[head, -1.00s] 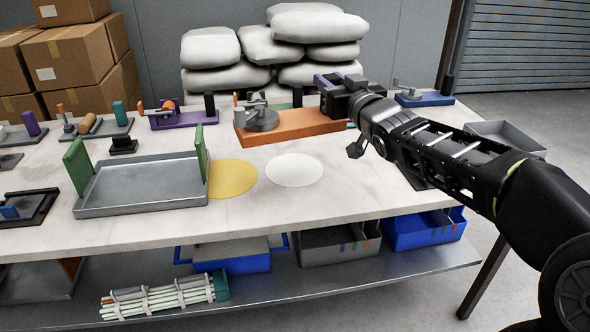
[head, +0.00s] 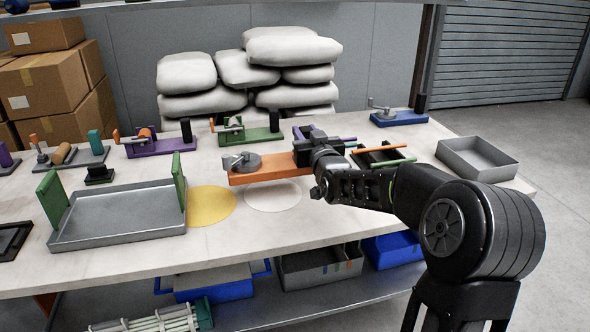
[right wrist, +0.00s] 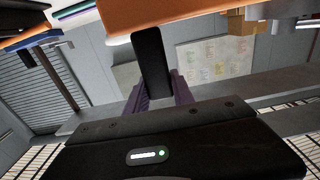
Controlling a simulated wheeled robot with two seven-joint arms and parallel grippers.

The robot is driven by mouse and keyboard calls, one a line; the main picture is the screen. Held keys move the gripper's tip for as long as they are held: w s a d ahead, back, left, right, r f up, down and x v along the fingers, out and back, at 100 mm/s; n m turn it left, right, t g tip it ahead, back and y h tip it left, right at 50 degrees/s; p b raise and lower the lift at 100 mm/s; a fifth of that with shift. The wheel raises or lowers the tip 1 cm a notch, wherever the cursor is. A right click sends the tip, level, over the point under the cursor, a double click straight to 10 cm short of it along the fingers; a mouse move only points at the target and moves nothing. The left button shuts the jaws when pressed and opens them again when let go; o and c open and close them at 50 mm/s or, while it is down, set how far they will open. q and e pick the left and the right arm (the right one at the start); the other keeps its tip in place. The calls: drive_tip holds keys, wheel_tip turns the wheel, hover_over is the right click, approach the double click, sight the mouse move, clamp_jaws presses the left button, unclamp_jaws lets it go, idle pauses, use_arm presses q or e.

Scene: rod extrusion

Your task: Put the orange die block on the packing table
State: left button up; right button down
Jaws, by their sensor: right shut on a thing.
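The orange die block (head: 268,169), a flat orange slab with a grey round disc and crank on top, is over the pale worktable (head: 330,222), just behind a white round mark (head: 273,197). Its front edge covers the back of that mark; whether it touches the tabletop is hard to tell. My right gripper (head: 305,148) is shut on the block's black upright handle at its right end. In the right wrist view the black handle (right wrist: 152,62) stands between the purple fingers, with the orange slab (right wrist: 180,14) above. My left gripper is out of view. I cannot tell which surface is the packing table.
A grey tray (head: 120,215) with green end plates and a yellow disc (head: 212,206) lie to the left. Green (head: 250,136), purple (head: 160,148) and blue (head: 400,118) fixtures stand behind. A grey bin (head: 478,158) is at the right end. The front strip is clear.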

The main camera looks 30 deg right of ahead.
drive_tip(key=shift+f, duration=1.5)
drive_tip(key=shift+f+b, duration=0.3)
drive_tip(key=shift+f, duration=1.6)
drive_tip(key=shift+f, duration=0.2)
drive_tip(key=c, duration=1.1)
unclamp_jaws()
drive_tip(key=shift+r, duration=0.15)
drive_tip(key=v, duration=1.2)
